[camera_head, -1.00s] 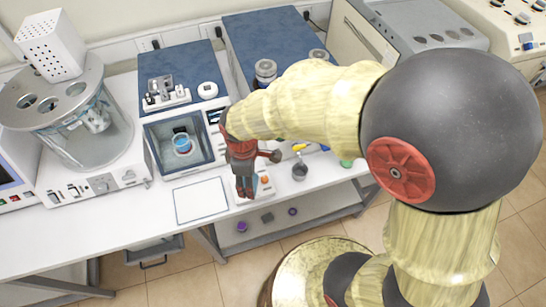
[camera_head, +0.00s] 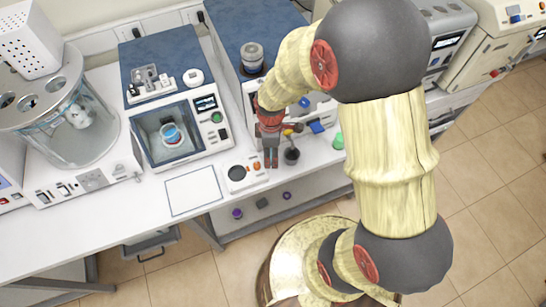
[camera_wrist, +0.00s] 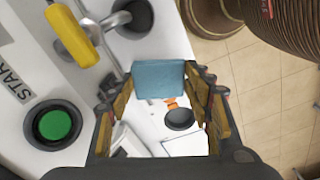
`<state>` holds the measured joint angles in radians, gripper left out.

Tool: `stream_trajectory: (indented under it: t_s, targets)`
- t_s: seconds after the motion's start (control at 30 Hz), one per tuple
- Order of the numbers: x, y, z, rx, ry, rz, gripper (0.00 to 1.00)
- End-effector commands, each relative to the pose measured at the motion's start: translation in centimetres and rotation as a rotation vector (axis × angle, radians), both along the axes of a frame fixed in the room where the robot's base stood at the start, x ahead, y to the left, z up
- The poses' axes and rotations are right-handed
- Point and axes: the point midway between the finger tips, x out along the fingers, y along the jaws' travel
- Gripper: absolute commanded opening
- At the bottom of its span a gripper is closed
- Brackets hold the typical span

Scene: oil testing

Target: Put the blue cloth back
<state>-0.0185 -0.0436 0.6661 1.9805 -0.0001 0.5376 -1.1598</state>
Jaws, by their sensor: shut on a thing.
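The blue cloth (camera_wrist: 158,78) shows in the wrist view as a flat, light-blue folded piece. It sits between the fingertips of my gripper (camera_wrist: 160,98), which is shut on it. In the head view my gripper (camera_head: 271,163) points down in front of the instrument with the green button, just right of the small white device (camera_head: 246,175). The cloth cannot be made out there. A small blue item (camera_head: 317,127) lies on the instrument's front to the right; I cannot tell what it is.
A yellow-handled item (camera_wrist: 73,36) and a dark round cup (camera_head: 291,155) are close beside my gripper. A green button (camera_wrist: 54,125) is on the left in the wrist view. A green object (camera_head: 338,141) stands to the right. A white outlined sheet (camera_head: 193,190) lies flat on the bench.

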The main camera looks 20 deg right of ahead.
Motion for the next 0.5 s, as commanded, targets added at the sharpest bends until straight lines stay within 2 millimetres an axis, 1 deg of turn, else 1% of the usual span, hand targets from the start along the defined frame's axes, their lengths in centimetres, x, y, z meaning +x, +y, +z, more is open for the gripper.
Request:
stream_trajectory:
  t_s: [0.17,0.3,0.33,0.4,0.5]
  targets:
    - [0.3,-1.0,-1.3,0.0,0.003,-0.002,0.27]
    - [0.2,-0.8,-3.5,0.0,0.004,0.0,0.27]
    - [0.3,-0.8,-3.7,0.0,0.002,0.0,0.27]
    - [0.3,-0.8,-4.1,0.0,0.001,0.0,0.27]
    - [0.3,-0.7,-4.0,0.0,0.0,0.0,0.27]
